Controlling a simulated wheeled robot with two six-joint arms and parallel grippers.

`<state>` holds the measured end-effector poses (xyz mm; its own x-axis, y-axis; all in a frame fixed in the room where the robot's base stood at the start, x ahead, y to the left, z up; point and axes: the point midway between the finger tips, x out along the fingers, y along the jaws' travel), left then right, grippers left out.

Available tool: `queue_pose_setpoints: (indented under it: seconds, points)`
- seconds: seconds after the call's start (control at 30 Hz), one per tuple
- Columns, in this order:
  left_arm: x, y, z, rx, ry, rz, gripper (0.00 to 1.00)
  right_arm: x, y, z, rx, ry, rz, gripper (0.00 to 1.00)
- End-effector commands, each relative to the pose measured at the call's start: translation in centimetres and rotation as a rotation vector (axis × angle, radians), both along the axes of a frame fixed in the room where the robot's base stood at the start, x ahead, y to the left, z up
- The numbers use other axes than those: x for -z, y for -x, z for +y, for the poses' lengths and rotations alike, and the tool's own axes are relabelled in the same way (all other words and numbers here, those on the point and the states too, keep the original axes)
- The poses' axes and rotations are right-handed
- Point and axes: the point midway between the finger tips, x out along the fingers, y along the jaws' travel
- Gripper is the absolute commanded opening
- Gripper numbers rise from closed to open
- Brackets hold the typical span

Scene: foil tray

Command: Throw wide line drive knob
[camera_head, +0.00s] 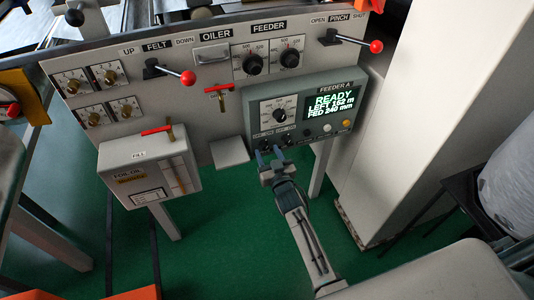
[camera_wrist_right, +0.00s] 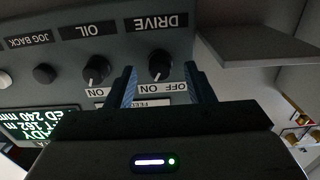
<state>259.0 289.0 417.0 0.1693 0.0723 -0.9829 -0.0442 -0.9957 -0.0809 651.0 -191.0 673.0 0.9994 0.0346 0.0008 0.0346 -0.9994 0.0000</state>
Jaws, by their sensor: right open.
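The DRIVE knob (camera_wrist_right: 160,65) is a small black rotary knob with a white pointer line, with OFF and ON labels beside it. In the right wrist view, which looks upside down, it shows between the two blue fingers of my right gripper (camera_wrist_right: 161,85). The gripper is open, and I cannot tell whether the fingers touch the knob. In the head view my right gripper (camera_head: 270,155) is at the lower left of the FEEDER A panel (camera_head: 332,88), and its fingers partly hide the DRIVE knob. My left gripper is not in view.
The OIL knob (camera_wrist_right: 97,70) is close beside the DRIVE knob. The screen (camera_head: 332,102) reads READY. A grey ledge (camera_head: 229,152) juts out left of my right gripper. A FOIL OIL box (camera_head: 148,172) and red-handled levers are farther left. A pale cabinet (camera_head: 430,110) stands right.

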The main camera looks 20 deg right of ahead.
Motion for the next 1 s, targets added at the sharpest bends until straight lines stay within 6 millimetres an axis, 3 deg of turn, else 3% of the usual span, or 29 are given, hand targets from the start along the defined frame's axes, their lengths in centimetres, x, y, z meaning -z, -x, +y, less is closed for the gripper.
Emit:
queue_pose_setpoints:
  seconds: [0.17,0.43,0.67,1.0]
  points:
    - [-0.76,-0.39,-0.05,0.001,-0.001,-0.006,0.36,0.06,-1.17,0.03,0.0,0.0,0.001,0.48]
    - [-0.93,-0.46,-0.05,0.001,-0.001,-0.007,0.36,0.01,-1.28,0.02,0.0,0.0,0.001,0.48]
    - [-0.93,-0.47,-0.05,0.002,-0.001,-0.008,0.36,0.01,-1.26,0.02,0.0,0.0,0.001,0.05]
    - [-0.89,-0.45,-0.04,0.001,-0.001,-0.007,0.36,0.04,-1.24,0.02,0.0,0.039,0.0,0.04]
